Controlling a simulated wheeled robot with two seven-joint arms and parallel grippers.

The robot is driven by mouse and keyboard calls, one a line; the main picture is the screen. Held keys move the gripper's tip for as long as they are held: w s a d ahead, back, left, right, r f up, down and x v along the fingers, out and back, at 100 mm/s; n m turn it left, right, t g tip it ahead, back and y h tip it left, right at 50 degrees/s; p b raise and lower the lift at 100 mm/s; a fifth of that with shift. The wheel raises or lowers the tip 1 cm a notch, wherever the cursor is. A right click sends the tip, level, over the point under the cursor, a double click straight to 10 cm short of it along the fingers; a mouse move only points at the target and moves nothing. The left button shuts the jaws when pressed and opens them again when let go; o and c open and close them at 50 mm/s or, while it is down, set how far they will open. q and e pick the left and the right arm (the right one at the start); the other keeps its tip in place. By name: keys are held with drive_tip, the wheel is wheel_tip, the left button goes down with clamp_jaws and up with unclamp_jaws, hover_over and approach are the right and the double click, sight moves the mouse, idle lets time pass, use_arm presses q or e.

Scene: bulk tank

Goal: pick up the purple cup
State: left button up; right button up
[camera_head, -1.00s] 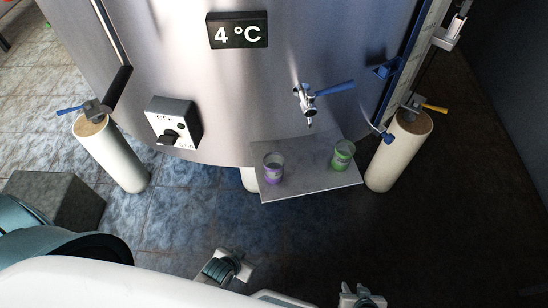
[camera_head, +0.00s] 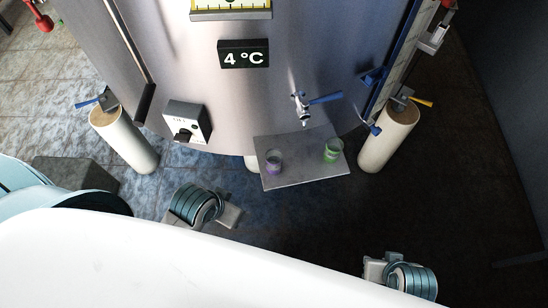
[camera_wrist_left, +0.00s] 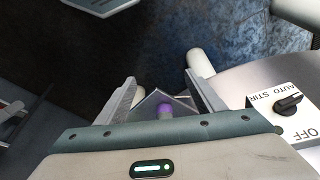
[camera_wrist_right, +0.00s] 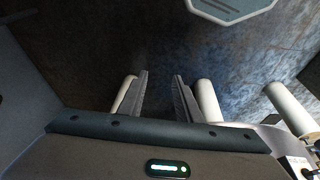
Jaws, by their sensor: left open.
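The purple cup (camera_head: 273,162) stands upright on the left part of a grey shelf (camera_head: 305,177) on the tank front. A green cup (camera_head: 333,151) stands to its right, below the tap. My left gripper (camera_head: 232,215) is below and left of the shelf in the head view, apart from the cup. In the left wrist view its jaws (camera_wrist_left: 162,88) are open and empty, and the purple cup (camera_wrist_left: 165,110) shows small between them, farther off. My right gripper (camera_head: 374,270) is low and right of the shelf; its jaws (camera_wrist_right: 161,78) are apart with nothing between them.
The tap with a blue lever (camera_head: 303,106) hangs above the shelf. A switch box (camera_head: 187,122) sits on the tank to the left. Pale tank legs (camera_head: 125,138) (camera_head: 388,138) stand on both sides. The floor before the shelf is clear.

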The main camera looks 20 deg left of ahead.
use_arm(q)
wheel_tip(320, 180, up, 2)
drive_tip(key=w+d+r, duration=0.1)
drive_tip(key=w+d, duration=0.1)
use_arm(e)
drive_tip(key=s+f+g, duration=0.1)
drive_tip(key=s+f, duration=0.2)
drive_tip(key=f, duration=1)
drive_tip(key=s+f+g, duration=0.1)
drive_tip(key=s+f, duration=0.2)
drive_tip(key=f, duration=0.9)
use_arm(q)
wheel_tip(320, 180, up, 6)
drive_tip(key=m+g+y, duration=0.1)
drive_tip(key=m+g, duration=0.3)
hover_over(274, 156)
drive_tip(key=s, duration=0.3)
drive_tip(key=shift+w+d+r+p, duration=0.15)
drive_tip(key=shift+w+d+p, duration=0.1)
drive_tip(key=shift+d+p, duration=0.1)
use_arm(e)
drive_tip(key=s+d+f, duration=0.3)
drive_tip(key=s+f, duration=1)
drive_tip(key=s, duration=0.2)
drive_tip(key=shift+s+d+g, duration=0.15)
drive_tip(key=shift+d+g, duration=0.15)
use_arm(q)
wheel_tip(274, 156, down, 12)
drive_tip(key=shift+r, duration=0.15)
drive_tip(key=shift+f, duration=0.25)
